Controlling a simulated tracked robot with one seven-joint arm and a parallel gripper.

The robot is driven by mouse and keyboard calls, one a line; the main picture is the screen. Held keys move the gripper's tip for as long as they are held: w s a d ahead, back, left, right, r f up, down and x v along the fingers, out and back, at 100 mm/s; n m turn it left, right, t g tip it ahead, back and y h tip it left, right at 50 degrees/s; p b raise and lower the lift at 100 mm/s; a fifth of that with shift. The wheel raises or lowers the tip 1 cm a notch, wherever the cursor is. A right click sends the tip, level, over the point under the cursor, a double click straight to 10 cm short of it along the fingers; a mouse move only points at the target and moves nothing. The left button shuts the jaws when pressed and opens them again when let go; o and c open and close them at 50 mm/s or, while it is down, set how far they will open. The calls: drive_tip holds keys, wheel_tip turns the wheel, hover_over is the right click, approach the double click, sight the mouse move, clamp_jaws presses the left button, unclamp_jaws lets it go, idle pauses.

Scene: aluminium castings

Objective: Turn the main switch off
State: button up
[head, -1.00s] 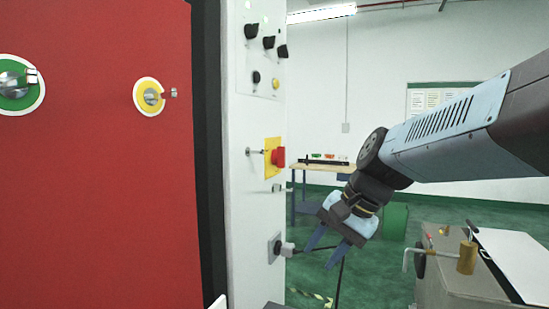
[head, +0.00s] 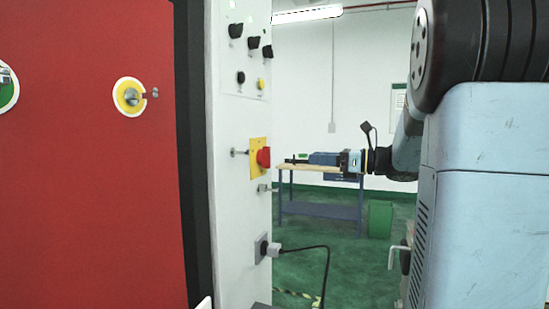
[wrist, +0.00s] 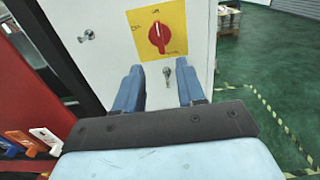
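The main switch is a red rotary knob (head: 263,157) on a yellow plate (head: 254,150), on the narrow white side of the cabinet. In the wrist view the red knob (wrist: 158,37) is ahead of my fingers, its grip standing roughly upright on the yellow plate (wrist: 178,22). My gripper (head: 311,158) is to the right of the switch at about its height in the head view, pointing left. The wrist view shows my gripper (wrist: 160,82) open and empty, with its blue fingers apart. The knob lies beyond the fingertips, with no contact visible.
A keyed lock (wrist: 167,73) sits below the switch and a latch (wrist: 86,36) to its left. Black selector knobs (head: 253,42) are above; a plug with a cable (head: 273,250) is below. A workbench (head: 320,212) stands behind. Green floor right of the cabinet is partly open.

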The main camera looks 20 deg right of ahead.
sight(270, 156)
drive_tip(key=x, duration=1.3)
drive_tip(key=shift+a, duration=0.2)
clamp_jaws()
